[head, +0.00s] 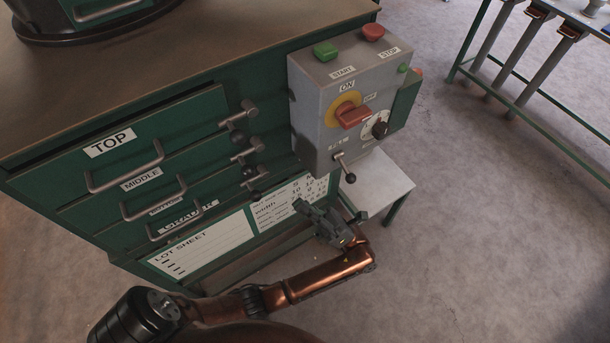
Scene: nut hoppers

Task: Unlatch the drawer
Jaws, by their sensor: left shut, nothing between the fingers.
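A green cabinet has a stack of drawers: the top drawer (190,118) with a "TOP" label, the middle drawer (195,158) and a lower drawer (215,188). Each has a bar handle. At their right ends sit the top latch (238,116), the middle latch (248,151) and the lower latch (256,178), metal with dark knobs. I cannot tell whether each is fastened. My left gripper (302,206) is shut and empty, in front of the printed sheet, below and right of the latches and apart from them. My right gripper is out of view.
A grey control box (310,105) with START and STOP buttons, a red switch (353,115) and a black-tipped lever (344,168) juts out right of the latches. A pale small table (385,185) stands beneath it.

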